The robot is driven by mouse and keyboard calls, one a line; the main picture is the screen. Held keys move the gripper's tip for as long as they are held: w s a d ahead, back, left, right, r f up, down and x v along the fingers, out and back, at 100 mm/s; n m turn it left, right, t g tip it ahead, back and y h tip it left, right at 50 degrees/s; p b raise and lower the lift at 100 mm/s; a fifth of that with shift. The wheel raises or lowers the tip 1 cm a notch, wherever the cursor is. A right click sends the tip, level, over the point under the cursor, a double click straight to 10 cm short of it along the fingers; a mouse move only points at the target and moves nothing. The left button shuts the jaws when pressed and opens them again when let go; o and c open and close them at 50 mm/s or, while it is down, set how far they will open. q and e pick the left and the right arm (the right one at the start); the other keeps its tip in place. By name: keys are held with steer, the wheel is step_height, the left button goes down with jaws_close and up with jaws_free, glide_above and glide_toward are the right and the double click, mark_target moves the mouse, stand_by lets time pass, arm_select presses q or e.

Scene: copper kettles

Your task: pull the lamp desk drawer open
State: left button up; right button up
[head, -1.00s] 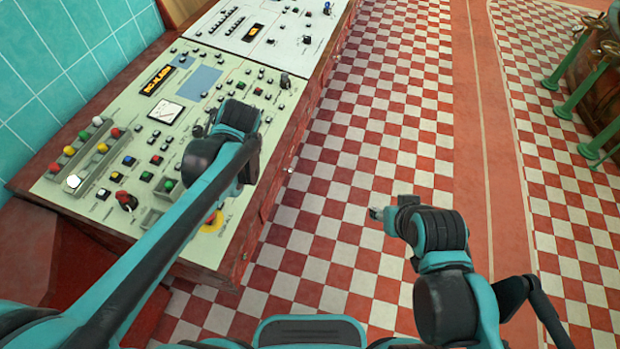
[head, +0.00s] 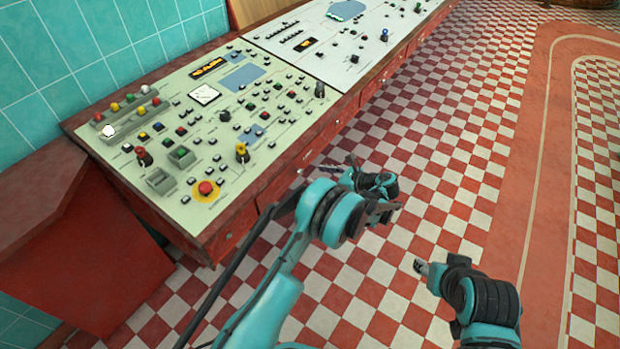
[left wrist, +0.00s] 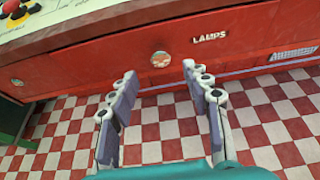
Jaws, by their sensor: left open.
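The lamp drawer (left wrist: 120,62) is a red front in the left wrist view, with a white LAMPS label at its right. Its round pale knob (left wrist: 161,60) sits left of the label. The drawer looks flush with the desk front. My left gripper (left wrist: 160,80) is open, its two fingers apart on either side of the knob in the picture; no contact shows. In the head view my left gripper (head: 334,168) is beside the desk's front, partly hidden by its own wrist. My right gripper (head: 419,266) is out over the floor, too small to read.
The desk's sloping control panel (head: 215,125) carries buttons, levers and a red stop button (head: 206,188). A second pale panel (head: 345,45) continues behind it. A red side block (head: 90,240) stands at the left. The checkered floor (head: 450,150) in front is free.

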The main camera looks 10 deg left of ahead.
mark_target(302, 172)
arm_select(q)
steer(key=b+x, duration=0.2)
steer(key=x, duration=0.4)
steer(key=shift+a+f, duration=0.15)
steer(key=shift+f, duration=0.1)
steer(key=shift+w+a+f, duration=0.15)
steer(key=shift+w+a, duration=0.1)
steer(key=shift+a, duration=0.35)
jaws_close()
